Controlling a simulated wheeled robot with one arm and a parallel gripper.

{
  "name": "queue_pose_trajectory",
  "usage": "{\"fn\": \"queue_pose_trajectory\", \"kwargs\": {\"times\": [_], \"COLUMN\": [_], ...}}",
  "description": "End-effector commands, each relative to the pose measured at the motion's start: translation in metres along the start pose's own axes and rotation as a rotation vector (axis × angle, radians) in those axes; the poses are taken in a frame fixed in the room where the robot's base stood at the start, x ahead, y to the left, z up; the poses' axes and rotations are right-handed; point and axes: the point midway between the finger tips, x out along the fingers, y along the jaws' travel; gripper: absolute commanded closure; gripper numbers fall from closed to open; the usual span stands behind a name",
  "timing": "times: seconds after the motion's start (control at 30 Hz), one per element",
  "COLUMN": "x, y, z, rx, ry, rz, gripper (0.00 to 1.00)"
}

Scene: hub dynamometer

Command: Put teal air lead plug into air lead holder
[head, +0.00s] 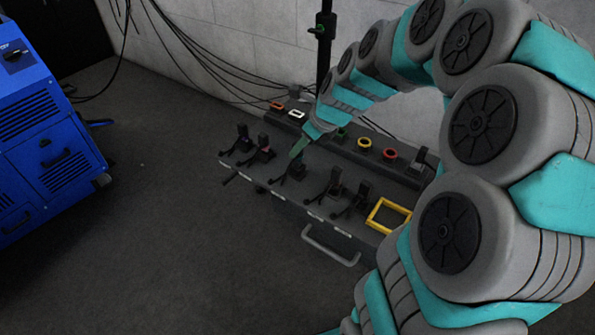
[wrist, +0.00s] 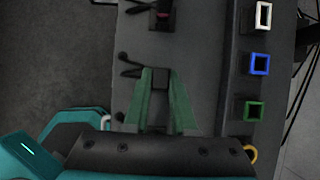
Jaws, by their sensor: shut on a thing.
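My gripper (wrist: 162,76) points down at the bench, its green fingers closed on a dark block-shaped plug (wrist: 159,80) with a black lead. No teal shows on this plug, so I cannot tell if it is the teal air lead plug. In the head view my gripper (head: 297,152) is over the middle of the front row of plugs, and the plug there is partly hidden. I cannot tell whether it is lifted. No holder is clearly marked for the air lead; a row of coloured square frames, including a green one (wrist: 253,110), runs along the back of the bench.
The grey bench (head: 240,172) carries several other dark plugs, one with red (wrist: 161,15). White (wrist: 263,14), blue (wrist: 259,63), yellow (head: 364,143) and red (head: 390,154) frames stand behind. A larger yellow frame (head: 372,219) lies at the right. A blue cabinet (head: 45,140) stands left.

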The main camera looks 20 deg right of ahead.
Motion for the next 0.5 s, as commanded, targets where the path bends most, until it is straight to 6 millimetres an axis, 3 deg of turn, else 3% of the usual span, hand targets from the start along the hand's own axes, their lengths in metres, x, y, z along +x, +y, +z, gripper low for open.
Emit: {"fn": "queue_pose_trajectory", "kwargs": {"times": [0.5], "x": [0.013], "y": [0.001], "z": [-0.008], "rx": [0.002], "ry": [0.002], "rz": [0.004], "gripper": [1.0]}}
